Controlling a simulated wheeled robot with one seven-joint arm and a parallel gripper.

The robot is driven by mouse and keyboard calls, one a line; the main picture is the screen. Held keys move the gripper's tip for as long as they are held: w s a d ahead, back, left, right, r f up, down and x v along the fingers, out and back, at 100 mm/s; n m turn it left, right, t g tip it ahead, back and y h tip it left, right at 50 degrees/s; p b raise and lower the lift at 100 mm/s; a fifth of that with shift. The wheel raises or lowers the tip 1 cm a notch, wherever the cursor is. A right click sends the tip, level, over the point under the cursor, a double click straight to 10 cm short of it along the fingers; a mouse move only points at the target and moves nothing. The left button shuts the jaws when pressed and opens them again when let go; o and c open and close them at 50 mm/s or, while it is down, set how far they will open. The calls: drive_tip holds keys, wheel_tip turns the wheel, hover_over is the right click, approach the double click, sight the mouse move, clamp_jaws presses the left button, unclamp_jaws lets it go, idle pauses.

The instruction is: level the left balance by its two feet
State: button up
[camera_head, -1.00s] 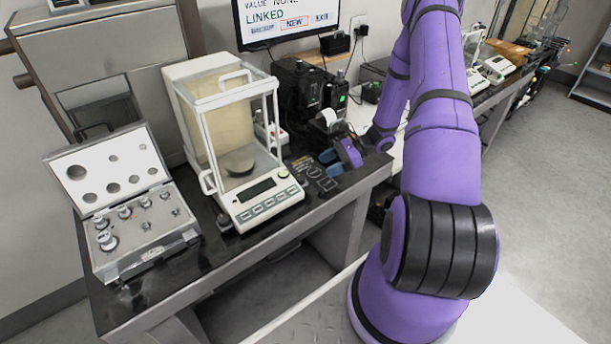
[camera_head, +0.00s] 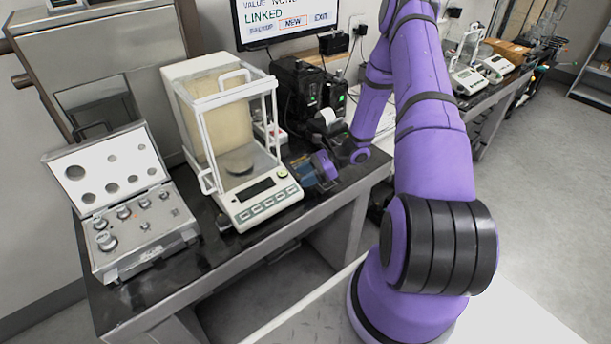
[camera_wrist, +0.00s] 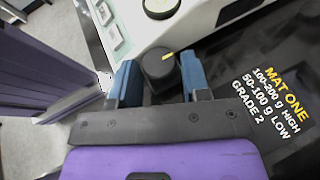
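The left balance (camera_head: 262,203) is a white unit with a glass draft shield, standing on the dark table. One black foot (camera_head: 224,222) shows under its front left corner. Its front right foot (camera_wrist: 160,68), a black knob with a yellow mark, shows in the wrist view beside the white housing (camera_wrist: 205,20). My gripper (camera_head: 303,170) is low at the balance's front right corner. In the wrist view its two blue fingers (camera_wrist: 158,82) are apart, one on each side of that knob; contact is unclear. A round dark-rimmed level vial (camera_wrist: 160,6) is partly cut off at the top.
A printed black mat (camera_wrist: 268,100) lies right of the knob. An open weight case (camera_head: 150,245) stands left of the balance. A black printer (camera_head: 325,118) and a monitor (camera_head: 290,20) are behind my gripper. More balances (camera_head: 468,78) stand on the far table.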

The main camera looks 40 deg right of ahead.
drive_tip(key=c, duration=0.5)
drive_tip(key=n+g, duration=0.2)
drive_tip(key=g, duration=0.1)
drive_tip(key=n+g, duration=0.1)
drive_tip(key=n, duration=0.1)
drive_tip(key=shift+w+d+g+y, duration=0.1)
drive_tip(key=shift+w+g+y, duration=0.25)
drive_tip(key=shift+g+y, duration=0.05)
drive_tip(key=shift+w+n+g+h, duration=0.15)
drive_tip(key=shift+n+g, duration=0.7)
drive_tip(key=shift+g, duration=0.05)
drive_tip(key=shift+w+n+g+h, duration=0.1)
drive_tip(key=shift+n+g+h, duration=0.05)
drive_tip(key=shift+n+g, duration=0.75)
drive_tip(key=shift+g, duration=0.3)
drive_tip(key=o, duration=0.9)
